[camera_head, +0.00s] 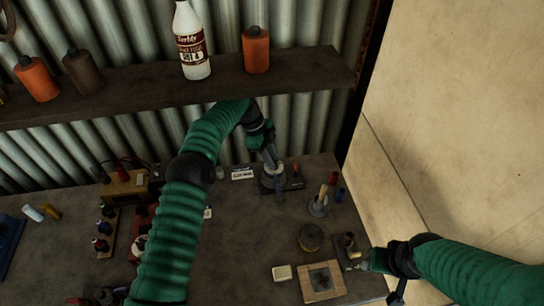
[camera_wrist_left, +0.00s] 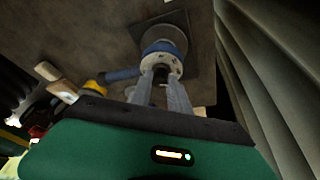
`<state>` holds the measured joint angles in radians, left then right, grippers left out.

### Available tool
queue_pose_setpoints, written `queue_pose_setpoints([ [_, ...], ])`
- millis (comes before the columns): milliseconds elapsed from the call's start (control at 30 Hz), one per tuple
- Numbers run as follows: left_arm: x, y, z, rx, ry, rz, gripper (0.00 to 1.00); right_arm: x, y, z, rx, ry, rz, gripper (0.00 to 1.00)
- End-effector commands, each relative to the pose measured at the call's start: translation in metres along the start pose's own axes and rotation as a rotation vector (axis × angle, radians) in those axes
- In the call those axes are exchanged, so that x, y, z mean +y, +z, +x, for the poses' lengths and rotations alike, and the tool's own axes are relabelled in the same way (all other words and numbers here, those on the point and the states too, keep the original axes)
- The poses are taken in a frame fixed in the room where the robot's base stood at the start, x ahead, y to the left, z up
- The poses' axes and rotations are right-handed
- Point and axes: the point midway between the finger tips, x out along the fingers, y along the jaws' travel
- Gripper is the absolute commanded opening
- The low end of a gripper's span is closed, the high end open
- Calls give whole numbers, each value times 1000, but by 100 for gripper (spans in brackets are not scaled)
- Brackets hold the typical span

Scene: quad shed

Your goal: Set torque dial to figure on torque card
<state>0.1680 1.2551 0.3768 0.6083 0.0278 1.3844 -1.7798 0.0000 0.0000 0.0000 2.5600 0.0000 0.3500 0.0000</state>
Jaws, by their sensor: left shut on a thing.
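My left gripper (camera_head: 270,162) reaches down to a small grey device on a dark square base (camera_head: 270,188) at the back of the bench. In the left wrist view my left gripper (camera_wrist_left: 163,84) has its two fingers closed at a round pale dial (camera_wrist_left: 162,60) with dark marks on its rim. The dial's figures are too small to read. A small white card with dark print (camera_head: 242,173) lies just left of the device; its text is not legible. My right gripper (camera_head: 362,261) is low at the right beside a small metal fitting; its jaw opening is unclear.
A shelf (camera_head: 130,92) with a white bottle (camera_head: 191,40) and orange containers (camera_head: 256,50) hangs above the bench. A metal cup (camera_head: 318,205), a round tin (camera_head: 310,237) and a wooden tray (camera_head: 305,291) stand right of my left arm. A pale panel bounds the right.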

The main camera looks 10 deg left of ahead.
Motion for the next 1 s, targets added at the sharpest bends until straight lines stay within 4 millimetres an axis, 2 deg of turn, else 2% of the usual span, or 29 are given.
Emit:
queue_pose_setpoints([
  [400,-2,1,-3,-4,-7,7,0,0,0,-1,0,0,0,53],
  [433,-3,1,-3,-4,-7,7,23,0,0,-1,0,0,0,53],
  [600,-2,1,-2,-3,-5,7,43,0,0,-1,0,0,0,53],
  [1000,-1,0,-1,-2,-2,6,43,0,0,0,0,0,0,53],
])
